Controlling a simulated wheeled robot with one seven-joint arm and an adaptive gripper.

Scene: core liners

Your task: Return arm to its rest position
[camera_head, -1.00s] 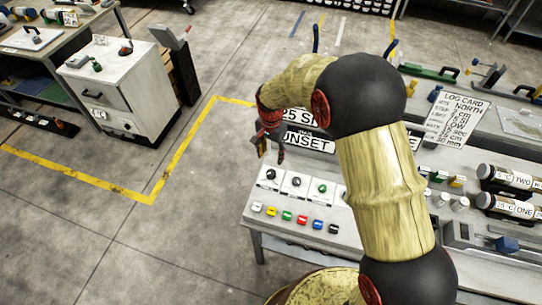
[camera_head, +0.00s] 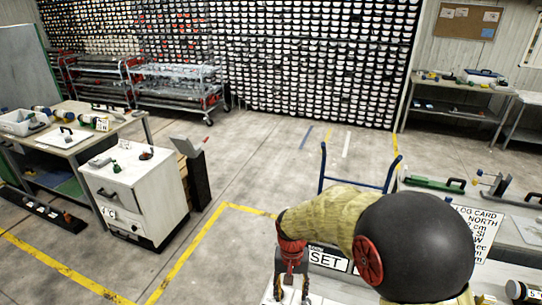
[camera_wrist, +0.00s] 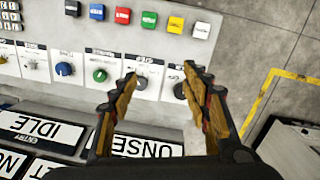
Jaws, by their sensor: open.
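My gripper (camera_wrist: 160,88) is open and empty in the wrist view, its two yellow-and-black fingers apart above a grey control panel (camera_wrist: 75,28). Between and past the fingertips I see the panel's knobs, and the fingers hide part of it. In the head view my gripper (camera_head: 288,285) hangs at the lower middle, pointing down, with its tips near the picture's bottom edge. My yellow and black arm reaches to it from the lower right.
A log card (camera_head: 478,228) stands on the bench at right. A white cabinet (camera_head: 135,198) stands at left. A blue-handled cart (camera_head: 355,184) is behind the bench. Open floor lies between.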

